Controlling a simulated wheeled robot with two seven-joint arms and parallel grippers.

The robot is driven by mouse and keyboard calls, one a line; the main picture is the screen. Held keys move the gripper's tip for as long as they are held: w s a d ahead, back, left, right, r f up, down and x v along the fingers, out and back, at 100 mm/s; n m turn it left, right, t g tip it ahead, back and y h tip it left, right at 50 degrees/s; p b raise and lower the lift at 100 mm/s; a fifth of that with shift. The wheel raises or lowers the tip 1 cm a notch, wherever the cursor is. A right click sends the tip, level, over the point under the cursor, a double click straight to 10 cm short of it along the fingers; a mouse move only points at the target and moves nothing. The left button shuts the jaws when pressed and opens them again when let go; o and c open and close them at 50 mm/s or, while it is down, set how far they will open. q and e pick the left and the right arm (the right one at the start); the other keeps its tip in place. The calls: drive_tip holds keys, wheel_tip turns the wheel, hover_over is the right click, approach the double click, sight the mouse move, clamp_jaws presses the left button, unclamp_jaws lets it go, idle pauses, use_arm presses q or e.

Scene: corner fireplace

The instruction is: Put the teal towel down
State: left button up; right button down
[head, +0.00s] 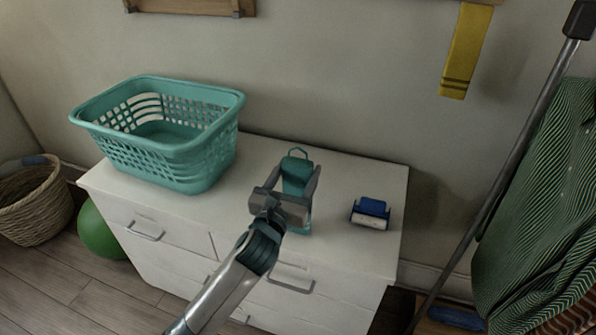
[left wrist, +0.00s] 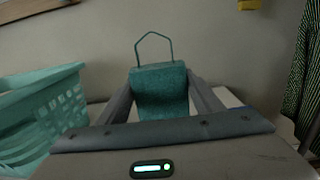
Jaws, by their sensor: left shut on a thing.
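The teal towel (head: 297,173) is folded, with a thin loop at its top end. It is between the fingers of my left gripper (head: 294,183), which is shut on it over the white dresser top (head: 335,188). In the left wrist view the towel (left wrist: 160,92) stands up between the two grey fingers, with its loop above. A bit of teal shows below the gripper in the head view. I cannot tell whether the towel touches the dresser top. My right gripper is not in view.
A teal laundry basket (head: 185,148) stands on the dresser's left part. A blue and white object (head: 371,213) lies to the right of the towel. A yellow cloth (head: 465,50) hangs on the wall. A grey pole (head: 510,160) and striped green fabric (head: 545,210) are at right.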

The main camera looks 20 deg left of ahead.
use_arm(q)
drive_tip(key=shift+f, duration=0.1)
drive_tip(key=o, duration=1.4)
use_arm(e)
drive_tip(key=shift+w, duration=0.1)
use_arm(q)
drive_tip(key=shift+s, duration=0.25)
drive_tip(key=s+b, duration=0.2)
drive_tip(key=s, duration=0.9)
drive_tip(key=shift+s+a, duration=0.2)
drive_tip(key=shift+s, duration=0.05)
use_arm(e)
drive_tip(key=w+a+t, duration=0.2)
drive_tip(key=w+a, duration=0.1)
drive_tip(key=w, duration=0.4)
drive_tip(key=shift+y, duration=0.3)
